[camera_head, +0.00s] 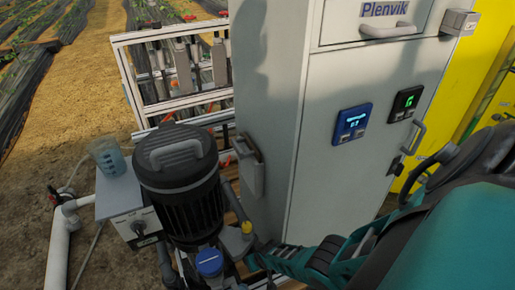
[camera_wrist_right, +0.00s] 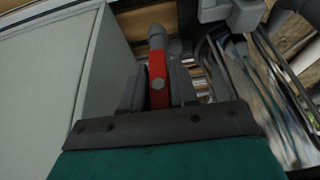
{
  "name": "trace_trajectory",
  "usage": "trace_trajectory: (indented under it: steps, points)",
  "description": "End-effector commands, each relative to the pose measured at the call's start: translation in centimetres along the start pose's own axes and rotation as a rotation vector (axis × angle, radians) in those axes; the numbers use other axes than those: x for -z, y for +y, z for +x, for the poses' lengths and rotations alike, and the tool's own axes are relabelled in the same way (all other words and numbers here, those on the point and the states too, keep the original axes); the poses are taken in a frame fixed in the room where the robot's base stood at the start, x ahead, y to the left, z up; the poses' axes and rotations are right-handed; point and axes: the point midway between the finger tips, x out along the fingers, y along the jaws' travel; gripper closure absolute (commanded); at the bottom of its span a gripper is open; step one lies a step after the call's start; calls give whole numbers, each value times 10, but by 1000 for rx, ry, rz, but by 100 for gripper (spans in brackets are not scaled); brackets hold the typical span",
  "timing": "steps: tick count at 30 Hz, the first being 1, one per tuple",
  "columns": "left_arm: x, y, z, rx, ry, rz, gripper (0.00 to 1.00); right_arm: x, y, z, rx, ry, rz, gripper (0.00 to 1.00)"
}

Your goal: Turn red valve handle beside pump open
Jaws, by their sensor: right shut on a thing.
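The red valve handle (camera_wrist_right: 158,72) stands between the two dark fingers of my right gripper (camera_wrist_right: 157,88) in the right wrist view. The gripper is shut on it, and the handle's grey rounded end sticks out past the fingers. In the head view my teal right arm comes in from the right, and its gripper (camera_head: 256,260) is low beside the pump. I cannot make out the red handle there. The pump (camera_head: 182,185) has a black ribbed motor and stands left of the gripper. My left gripper is not in view.
A tall grey cabinet (camera_head: 275,110) with displays and door handles stands close behind my right arm. A beaker (camera_head: 107,157) sits on a grey box at left. White pipe (camera_head: 57,245) runs beside it.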

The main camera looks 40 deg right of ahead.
Motion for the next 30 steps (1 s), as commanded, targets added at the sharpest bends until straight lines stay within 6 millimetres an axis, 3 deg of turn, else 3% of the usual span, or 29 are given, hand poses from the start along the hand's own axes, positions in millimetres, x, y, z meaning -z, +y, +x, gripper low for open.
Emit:
trace_trajectory:
  steps: [9,26,27,30]
  points:
    - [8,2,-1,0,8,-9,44,0,-1,0,-35,-1,-15,100]
    - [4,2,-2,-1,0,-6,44,-1,-1,0,-42,-1,-19,100]
    - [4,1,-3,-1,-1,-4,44,-1,-1,0,-42,-1,-19,68]
    - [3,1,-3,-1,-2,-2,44,0,-1,0,-42,-1,-19,58]
